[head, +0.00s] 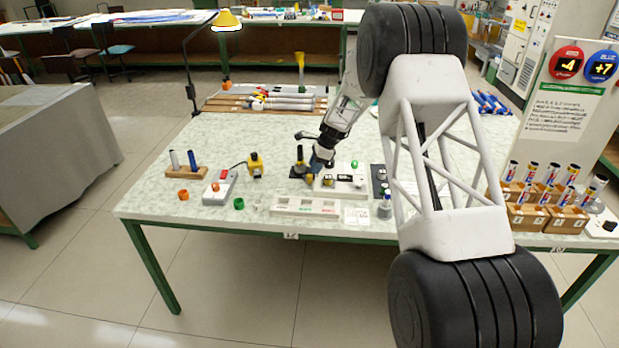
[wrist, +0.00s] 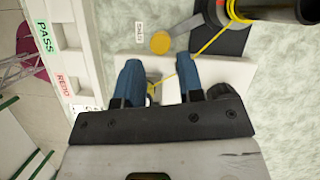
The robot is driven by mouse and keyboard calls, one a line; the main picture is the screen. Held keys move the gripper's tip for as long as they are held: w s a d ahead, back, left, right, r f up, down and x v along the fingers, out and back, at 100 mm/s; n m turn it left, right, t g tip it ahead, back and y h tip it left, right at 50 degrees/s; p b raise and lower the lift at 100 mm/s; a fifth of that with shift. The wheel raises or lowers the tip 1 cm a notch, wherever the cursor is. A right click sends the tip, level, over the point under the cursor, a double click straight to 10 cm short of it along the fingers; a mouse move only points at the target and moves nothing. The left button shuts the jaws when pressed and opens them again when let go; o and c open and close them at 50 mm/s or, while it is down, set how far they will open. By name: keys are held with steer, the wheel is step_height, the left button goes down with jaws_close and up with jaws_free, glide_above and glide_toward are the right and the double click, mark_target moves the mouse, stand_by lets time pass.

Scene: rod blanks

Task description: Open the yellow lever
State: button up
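In the wrist view, a round yellow knob (wrist: 160,42) sits at the end of a short grey arm beside a small white label; this looks like the yellow lever. My gripper (wrist: 160,68) has its two blue fingers apart, with the knob just beyond the gap between their tips. A thin yellow cord (wrist: 208,44) runs from between the fingers to a dark cylinder (wrist: 268,8) with yellow around it. In the head view my gripper (head: 317,170) is low over the table beside a black-and-yellow post (head: 299,154). The lever cannot be made out clearly there.
A white fixture (head: 343,184) stands just right of my gripper, with a sorting tray (head: 305,207) in front. A grey box with a red button (head: 219,188) and a yellow device (head: 255,165) are to the left. Wooden racks with tubes (head: 545,200) stand far right.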

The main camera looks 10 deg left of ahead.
mark_target(310, 175)
steer(key=shift+x, duration=2.9)
steer(key=shift+c, duration=0.3)
jaws_close()
